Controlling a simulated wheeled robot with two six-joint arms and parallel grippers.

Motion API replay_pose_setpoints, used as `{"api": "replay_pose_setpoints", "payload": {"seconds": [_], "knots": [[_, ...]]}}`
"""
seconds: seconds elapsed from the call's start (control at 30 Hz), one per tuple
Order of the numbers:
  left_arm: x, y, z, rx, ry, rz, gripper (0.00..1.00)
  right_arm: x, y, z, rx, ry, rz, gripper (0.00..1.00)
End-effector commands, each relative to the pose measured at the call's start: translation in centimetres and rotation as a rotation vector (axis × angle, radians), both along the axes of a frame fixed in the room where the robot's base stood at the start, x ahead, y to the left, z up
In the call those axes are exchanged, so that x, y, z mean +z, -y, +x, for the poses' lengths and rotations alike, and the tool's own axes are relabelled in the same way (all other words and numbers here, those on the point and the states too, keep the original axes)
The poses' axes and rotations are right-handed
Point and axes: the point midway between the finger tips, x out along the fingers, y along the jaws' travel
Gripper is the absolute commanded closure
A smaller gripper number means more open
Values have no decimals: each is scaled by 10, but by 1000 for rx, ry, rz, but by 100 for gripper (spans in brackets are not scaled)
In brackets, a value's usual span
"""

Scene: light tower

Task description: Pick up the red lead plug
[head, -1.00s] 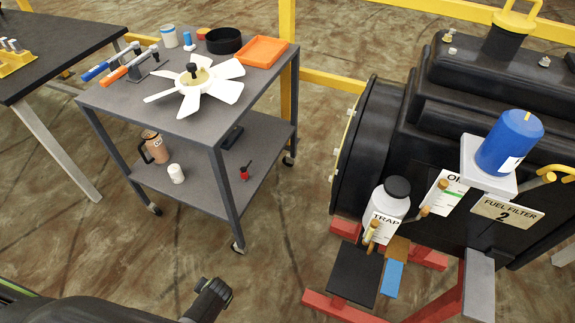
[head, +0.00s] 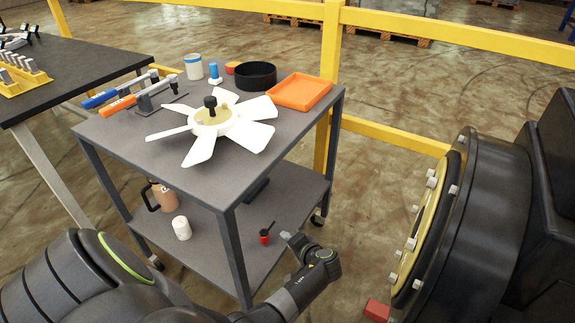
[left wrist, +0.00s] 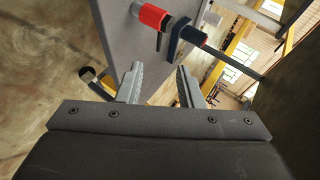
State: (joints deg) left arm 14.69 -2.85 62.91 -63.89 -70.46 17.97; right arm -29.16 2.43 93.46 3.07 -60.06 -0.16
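The red lead plug (head: 265,237) is a small red piece with a dark stem, on the lower shelf (head: 207,211) of the grey cart. In the left wrist view a red cylinder with a dark stem (left wrist: 152,17), likely the same plug, shows beyond the fingertips at the top. My left gripper (head: 292,240) is beside the plug, just to its right in the head view. In the left wrist view its two fingers (left wrist: 160,70) are apart with nothing between them. My right gripper is not in view.
A white fan (head: 216,120) lies on the cart's upper shelf, above. A black machine (head: 490,215) stands at the right, with bare floor between.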

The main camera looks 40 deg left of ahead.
Motion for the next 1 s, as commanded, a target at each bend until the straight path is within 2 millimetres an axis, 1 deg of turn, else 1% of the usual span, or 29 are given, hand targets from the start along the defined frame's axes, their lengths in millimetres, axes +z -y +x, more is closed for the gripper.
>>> {"api": "replay_pose_setpoints", "payload": {"seconds": [0.1,0.3,0.57,0.7,0.87,1.0], "knots": [[-10,-16,6,-1,0,4,67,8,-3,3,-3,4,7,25],[-27,-42,15,0,-1,3,67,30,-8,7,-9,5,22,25],[-44,-68,25,0,-1,1,67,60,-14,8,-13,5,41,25],[-55,-83,30,-1,-1,2,67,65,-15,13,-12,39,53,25],[-58,-91,33,-1,-1,0,67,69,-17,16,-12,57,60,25],[-68,-102,37,-1,-2,1,67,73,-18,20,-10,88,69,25]]}}
